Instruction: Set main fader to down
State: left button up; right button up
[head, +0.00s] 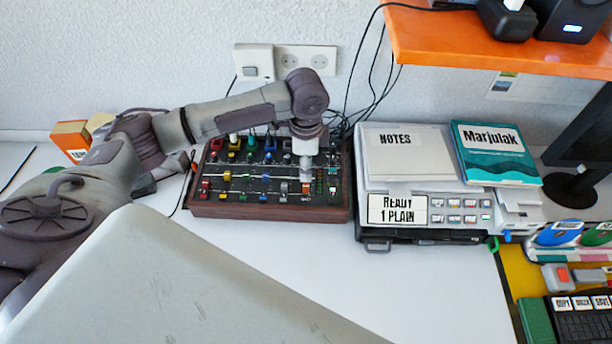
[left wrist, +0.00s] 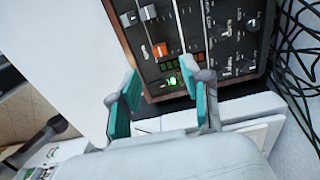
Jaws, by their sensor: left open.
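The mixer (head: 265,212) is a dark panel in a wooden frame on the white desk, with rows of coloured knobs and faders. An orange-red fader cap (head: 306,188) sits near its right front, by a small label too small to read surely. It also shows in the left wrist view (left wrist: 159,50). My left gripper (head: 306,165) points down over the right part of the mixer. In the left wrist view its teal fingers (left wrist: 167,85) are apart and empty, with the orange cap beyond them. Whether a finger touches the panel cannot be told. My right gripper is not in view.
A grey machine (head: 440,212) bearing a notes pad (head: 400,155) and a teal book (head: 495,150) stands close right of the mixer. An orange shelf (head: 490,50) overhangs at the upper right. Cables (left wrist: 298,60) lie beside the mixer. The desk in front is clear.

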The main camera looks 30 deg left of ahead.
pick_arm(q)
notch_tip(320, 180, up, 4)
jog(key=shift+f, duration=0.15)
dwell(0.6)
